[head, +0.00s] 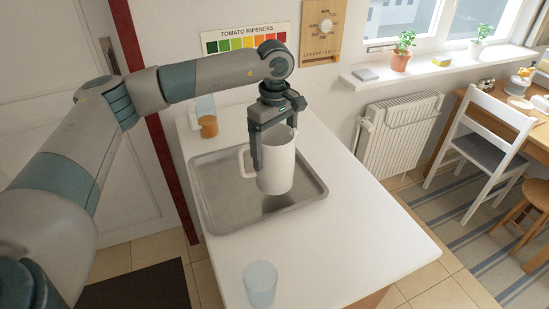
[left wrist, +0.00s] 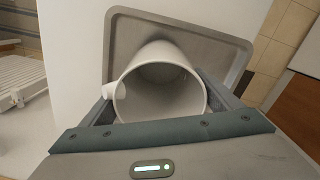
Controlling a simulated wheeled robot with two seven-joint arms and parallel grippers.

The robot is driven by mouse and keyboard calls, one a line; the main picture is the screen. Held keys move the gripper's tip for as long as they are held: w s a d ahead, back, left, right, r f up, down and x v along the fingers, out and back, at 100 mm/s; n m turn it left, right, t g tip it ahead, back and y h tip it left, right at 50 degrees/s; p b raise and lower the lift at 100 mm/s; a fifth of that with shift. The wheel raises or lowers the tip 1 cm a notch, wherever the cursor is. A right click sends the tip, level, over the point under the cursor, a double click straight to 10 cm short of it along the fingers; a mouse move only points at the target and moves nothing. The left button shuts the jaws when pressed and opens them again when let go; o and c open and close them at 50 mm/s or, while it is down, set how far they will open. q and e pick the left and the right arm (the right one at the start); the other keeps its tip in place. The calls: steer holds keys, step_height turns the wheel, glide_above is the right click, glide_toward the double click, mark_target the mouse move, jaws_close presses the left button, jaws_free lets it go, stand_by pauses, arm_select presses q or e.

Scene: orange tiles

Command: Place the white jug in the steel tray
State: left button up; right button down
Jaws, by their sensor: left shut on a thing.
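The white jug (head: 276,172) is upright over the steel tray (head: 222,216), with its handle pointing left in the head view. A dark reflection or shadow shows on the tray below it. I cannot tell whether the jug's base touches the tray. My left gripper (head: 275,150) comes down from above and is shut on the jug near its rim. In the left wrist view the jug (left wrist: 160,95) opens toward the camera between the fingers, and it looks empty. The tray (left wrist: 228,45) shows behind it. My right gripper is not in view.
The tray lies on a white counter (head: 345,225). An orange-brown object (head: 208,126) stands behind the tray near the wall. The counter right of the tray is clear.

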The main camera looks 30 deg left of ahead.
arm_select(q)
step_height(320, 180, down, 3)
steer(key=shift+f+p, duration=0.2)
steer(key=shift+p, duration=0.9)
steer(key=shift+f, duration=0.35)
steer(key=o, duration=1.3)
steer(key=shift+o, duration=0.2)
